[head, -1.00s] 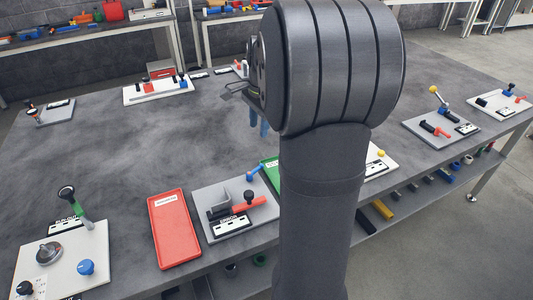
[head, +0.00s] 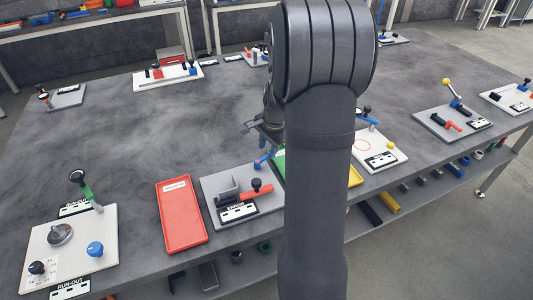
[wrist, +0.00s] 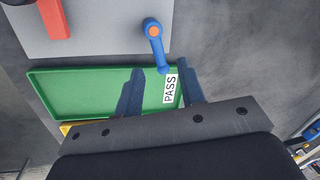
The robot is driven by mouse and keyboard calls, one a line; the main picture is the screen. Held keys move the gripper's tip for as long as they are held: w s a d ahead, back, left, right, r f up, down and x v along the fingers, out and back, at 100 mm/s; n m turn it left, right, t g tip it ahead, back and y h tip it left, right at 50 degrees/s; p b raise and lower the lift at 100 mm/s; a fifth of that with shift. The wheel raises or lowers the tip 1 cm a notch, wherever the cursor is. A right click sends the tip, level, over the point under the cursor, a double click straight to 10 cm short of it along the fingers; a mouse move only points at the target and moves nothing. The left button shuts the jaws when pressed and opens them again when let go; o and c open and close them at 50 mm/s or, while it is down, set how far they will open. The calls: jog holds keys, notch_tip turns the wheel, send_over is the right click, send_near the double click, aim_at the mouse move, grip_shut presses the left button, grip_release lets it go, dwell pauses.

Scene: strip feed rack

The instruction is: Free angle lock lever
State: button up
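A blue lever (wrist: 155,45) with an orange pivot cap stands at the edge of a grey plate (wrist: 95,35) in the wrist view. It also shows in the head view (head: 264,159), at the right side of the grey plate (head: 212,190) with the angle bracket (head: 228,187). I take it as the angle lock lever. My gripper (wrist: 162,69) is open, its two blue fingers apart. The lever's free end appears between the fingertips in the wrist view; I cannot tell whether they touch. My arm hides part of the gripper in the head view.
A green tray (wrist: 75,100) labelled PASS lies below the fingers. A red handle (wrist: 54,20) is on the grey plate. A red tray (head: 180,215) lies left of that plate, and a white plate (head: 382,152) stands right of my arm. The table's middle is clear.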

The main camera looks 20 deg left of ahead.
aim_at(266, 156)
jog(key=shift+w+a+f, duration=0.1)
jog(key=shift+a+f, duration=0.05)
jog(key=shift+f, duration=0.7)
jog(key=shift+w+a+f, duration=0.1)
jog(key=shift+a+f, duration=0.05)
jog(key=shift+f, duration=0.7)
grip_shut()
